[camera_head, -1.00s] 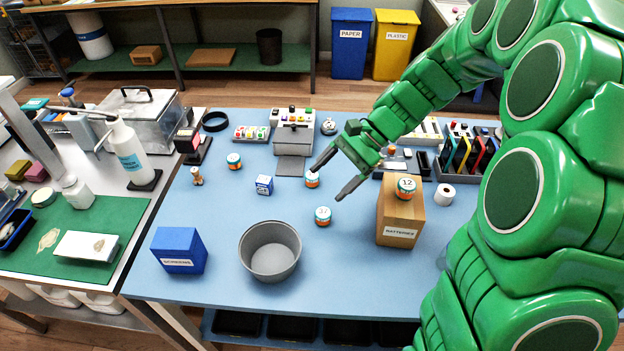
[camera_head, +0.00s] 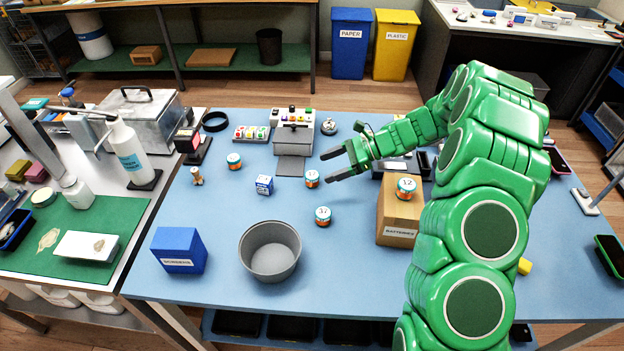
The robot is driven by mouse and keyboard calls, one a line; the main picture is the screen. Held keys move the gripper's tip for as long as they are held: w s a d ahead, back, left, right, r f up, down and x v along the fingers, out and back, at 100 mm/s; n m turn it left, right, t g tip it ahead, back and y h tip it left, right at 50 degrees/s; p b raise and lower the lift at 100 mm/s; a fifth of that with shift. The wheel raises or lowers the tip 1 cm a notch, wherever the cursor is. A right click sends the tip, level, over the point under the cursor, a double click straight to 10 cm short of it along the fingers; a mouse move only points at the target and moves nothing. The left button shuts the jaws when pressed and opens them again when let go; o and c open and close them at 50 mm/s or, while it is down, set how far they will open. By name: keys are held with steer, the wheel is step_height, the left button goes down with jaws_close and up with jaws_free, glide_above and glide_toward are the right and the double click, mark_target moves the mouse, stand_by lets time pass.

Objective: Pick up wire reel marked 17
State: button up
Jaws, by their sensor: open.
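Several small orange-and-teal wire reels show in the head view. The reel whose number seems to read 17 (camera_head: 312,178) stands on the blue table, in the middle. A second reel, seemingly marked 37 (camera_head: 322,216), stands nearer the front. The reel marked 12 (camera_head: 405,188) sits on top of the brown batteries box (camera_head: 400,233). Another reel (camera_head: 234,161) stands further left, its number too small to read. My gripper (camera_head: 328,168) is open and empty, its fingers pointing left, just right of and above the 17 reel in the picture.
A grey bin (camera_head: 270,252) and a blue screens box (camera_head: 179,250) stand at the table's front. A grey machine with coloured buttons (camera_head: 293,132) stands behind.

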steer(key=m+t, duration=0.1)
steer(key=m, duration=0.1)
glide_toward(312, 175)
steer(key=shift+a+f+y, duration=0.3)
steer(key=shift+a+f, duration=0.75)
steer(key=shift+f, duration=0.05)
steer(key=shift+x, duration=3.85)
steer(key=shift+f, duration=0.1)
steer(key=shift+c, duration=0.4)
steer(key=shift+d, duration=0.1)
steer(key=c, duration=1)
